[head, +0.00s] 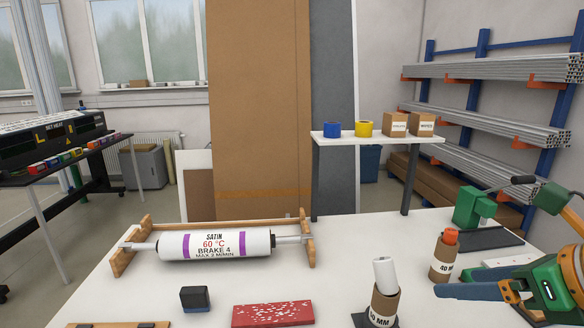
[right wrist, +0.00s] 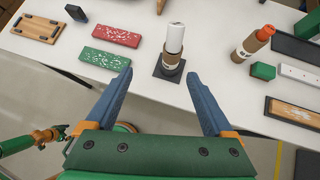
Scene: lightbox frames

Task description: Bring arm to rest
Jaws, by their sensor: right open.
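My right gripper (head: 474,292) is at the lower right of the head view, with a green body and blue fingers. In the right wrist view its two blue fingers (right wrist: 158,88) are spread wide with nothing between them. Past the fingertips, a white roll in a brown cardboard sleeve (right wrist: 173,45) stands upright on a dark square base; it also shows in the head view (head: 384,303). Part of a green and orange arm, apparently my left one, shows at the lower left of the wrist view (right wrist: 45,136); its jaws are too small to judge.
The white table (head: 350,250) holds a satin roller (head: 215,244) on a wooden cradle, a dark block (head: 195,299), a red speckled block (head: 273,313), another sleeved roll (head: 443,258) and a green device (head: 474,207). A shelf (head: 375,140) with tapes and boxes stands behind.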

